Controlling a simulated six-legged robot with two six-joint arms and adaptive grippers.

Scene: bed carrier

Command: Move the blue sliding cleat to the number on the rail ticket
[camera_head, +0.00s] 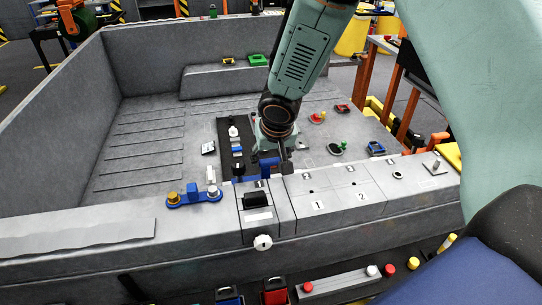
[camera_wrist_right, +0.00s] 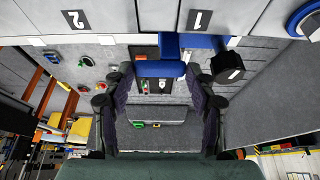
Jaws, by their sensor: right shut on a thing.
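The blue sliding cleat (camera_head: 266,169) is at the inner edge of the front wall, left of the number tiles. In the right wrist view the blue piece (camera_wrist_right: 160,68) lies between my finger pads. My right gripper (camera_head: 272,155) reaches down from above and is shut on it; my arm hides part of it in the head view. Number tile 1 (camera_head: 318,205) and number tile 2 (camera_head: 362,196) sit on the wall's top, to the right of the cleat. A small white card (camera_head: 208,148) lies on the bed floor, possibly the ticket; its print is too small to read. My left gripper is out of view.
A black block (camera_head: 257,199) stands on the wall top just left of tile 1. A blue plate with gold and grey knobs (camera_head: 194,198) is farther left. Small coloured parts lie on the bed floor to the right.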

